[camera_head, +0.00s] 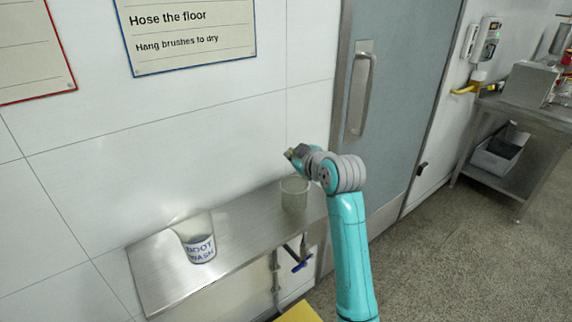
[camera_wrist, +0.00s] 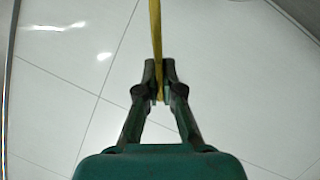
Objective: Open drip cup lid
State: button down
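No cup named as a drip cup, and no lid, can be made out for certain. A pale cup (camera_head: 294,194) stands on the steel shelf at its right end, just below my gripper. My gripper (camera_head: 290,155) is above the shelf in front of the white wall. In the wrist view, my gripper's fingers (camera_wrist: 160,78) are close together around a thin yellow strip (camera_wrist: 156,35), which runs up out of the picture. What the strip belongs to is hidden.
A white cup marked BOOT WASH (camera_head: 198,240) stands on the steel shelf (camera_head: 165,275). A blue-handled valve (camera_head: 302,266) hangs below it. A grey door (camera_head: 410,90) is behind my arm. A steel table (camera_head: 530,108) stands at right, with open floor (camera_head: 460,260) in front.

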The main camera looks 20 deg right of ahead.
jog(key=d+m, duration=0.1)
jog(key=d+y, duration=0.1)
jog(key=w+d+r+m+g, duration=0.1)
jog(key=shift+d+r+m+y, duration=0.1)
jog(key=shift+d+m+y, duration=0.1)
jog(key=shift+m+y, duration=0.1)
jog(key=shift+w+d+r+m+y, duration=0.1)
jog(key=shift+w+d+m+y, duration=0.15)
jog(key=shift+d+m+y, duration=0.35)
jog(key=shift+w+d+m+g+y, duration=0.2)
jog(key=shift+d+m, duration=0.1)
jog(key=shift+d, duration=0.25)
jog(key=shift+w+d+m+g+y, duration=0.15)
jog(key=shift+d+m, duration=0.15)
jog(key=shift+d, duration=0.2)
jog(key=c, duration=1.3)
grip_release()
jog(key=shift+d, duration=0.1)
jog(key=v, duration=1.2)
